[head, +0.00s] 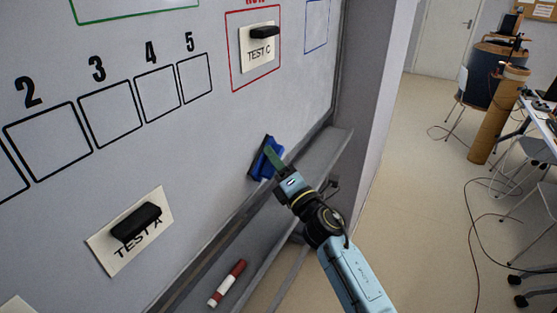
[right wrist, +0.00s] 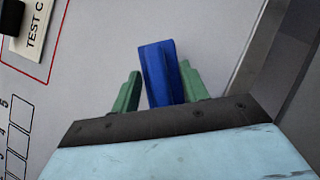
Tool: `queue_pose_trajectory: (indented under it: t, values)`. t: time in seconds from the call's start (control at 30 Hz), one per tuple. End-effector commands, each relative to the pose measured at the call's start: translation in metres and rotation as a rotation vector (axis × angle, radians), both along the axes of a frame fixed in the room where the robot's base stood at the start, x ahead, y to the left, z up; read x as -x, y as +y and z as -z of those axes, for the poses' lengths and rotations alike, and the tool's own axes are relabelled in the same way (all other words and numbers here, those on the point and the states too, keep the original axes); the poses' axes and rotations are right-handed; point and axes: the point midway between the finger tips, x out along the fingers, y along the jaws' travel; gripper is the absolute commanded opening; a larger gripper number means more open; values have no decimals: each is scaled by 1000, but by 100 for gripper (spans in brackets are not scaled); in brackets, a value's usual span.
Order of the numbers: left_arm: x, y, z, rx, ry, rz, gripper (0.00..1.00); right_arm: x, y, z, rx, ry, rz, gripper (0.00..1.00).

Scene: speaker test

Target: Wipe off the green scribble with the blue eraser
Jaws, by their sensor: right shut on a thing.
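The blue eraser (head: 260,160) is at the lower right part of the whiteboard (head: 215,120), against it or very close; I cannot tell whether it touches. My right gripper (head: 274,156) is shut on the eraser with its green fingers. In the right wrist view the eraser (right wrist: 157,75) stands between the two fingers of the gripper (right wrist: 160,88). I see no green scribble in either view; only a green outline shows at the top left of the head view. My left gripper is not in view.
A grey tray ledge (head: 318,160) runs below the board and holds a red and white marker (head: 227,284). Black erasers hold the TEST A card (head: 105,245) and the TEST C card (head: 247,68) on the board. Open floor (head: 420,160), a table and chairs are at right.

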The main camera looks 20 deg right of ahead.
Motion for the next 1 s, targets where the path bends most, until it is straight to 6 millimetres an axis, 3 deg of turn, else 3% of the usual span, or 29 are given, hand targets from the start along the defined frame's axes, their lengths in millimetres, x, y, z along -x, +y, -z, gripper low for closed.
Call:
queue_pose_trajectory:
  t: [0.13,0.63,1.0]
  values:
    - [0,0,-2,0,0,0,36,5,1,-1,0,-2,-11,16]
    - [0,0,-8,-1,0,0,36,43,-32,0,0,-1,-4,16]
    - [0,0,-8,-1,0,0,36,47,-36,0,-1,-1,-4,16]
